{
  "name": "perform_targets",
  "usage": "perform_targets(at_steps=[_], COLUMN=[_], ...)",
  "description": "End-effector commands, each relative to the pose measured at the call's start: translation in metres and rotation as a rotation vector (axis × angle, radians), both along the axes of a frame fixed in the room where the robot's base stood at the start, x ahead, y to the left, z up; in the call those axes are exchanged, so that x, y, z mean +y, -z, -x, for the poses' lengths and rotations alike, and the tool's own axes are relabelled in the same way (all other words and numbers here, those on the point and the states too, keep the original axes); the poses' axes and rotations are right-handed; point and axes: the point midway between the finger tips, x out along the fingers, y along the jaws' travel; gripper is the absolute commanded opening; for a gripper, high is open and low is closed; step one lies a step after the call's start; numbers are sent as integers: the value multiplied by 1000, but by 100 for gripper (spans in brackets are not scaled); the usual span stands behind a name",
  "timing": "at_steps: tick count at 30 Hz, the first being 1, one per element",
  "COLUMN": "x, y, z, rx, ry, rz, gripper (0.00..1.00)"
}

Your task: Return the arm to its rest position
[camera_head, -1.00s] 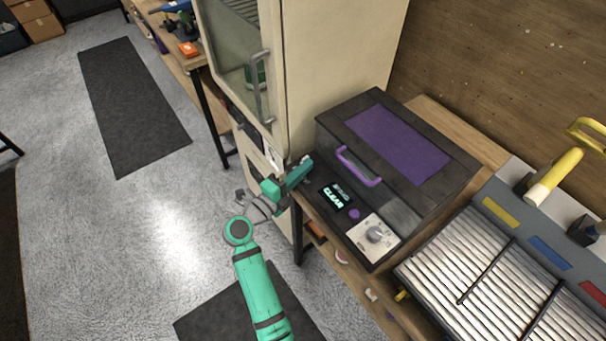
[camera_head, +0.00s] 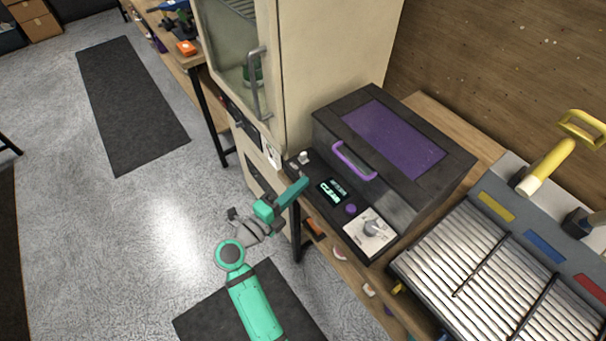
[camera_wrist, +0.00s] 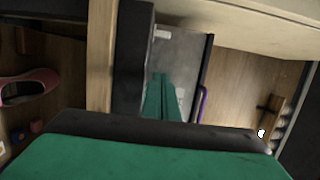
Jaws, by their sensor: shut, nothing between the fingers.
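My gripper (camera_head: 303,183) is green, at the end of my green and grey arm, in the middle of the head view. It is shut and empty, in the air in front of the black machine with the purple lid window (camera_head: 395,138), by the left end of its control panel. The shut green fingers also show in the wrist view (camera_wrist: 162,98), with the machine beyond them. My arm is bent at the elbow over the floor.
A tall cream cabinet (camera_head: 335,60) with a glass door and grey handle (camera_head: 257,85) stands behind my gripper. A slatted grey tray (camera_head: 465,255) lies at the right. A pink shoe (camera_wrist: 28,88) shows in the wrist view. Open floor (camera_head: 150,225) lies left of my arm.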

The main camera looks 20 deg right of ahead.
Motion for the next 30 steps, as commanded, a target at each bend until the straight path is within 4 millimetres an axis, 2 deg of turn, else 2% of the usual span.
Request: perform_targets(at_steps=[3, 6, 10, 19, 22, 26, 30], x=[23, 38, 47, 50, 45, 32, 27], y=[-1, 0, 0, 0, -1, -7, -22], z=[9, 14, 19, 21, 26, 48, 84], rx=[0, 0, 0, -1, -1, -2, 7], ry=[-10, -17, -17, -16, -13, -16, -58], rz=[1, 0, 1, 0, 20, 115, 290], gripper=[0, 0, 0, 0, 0, 0, 0])
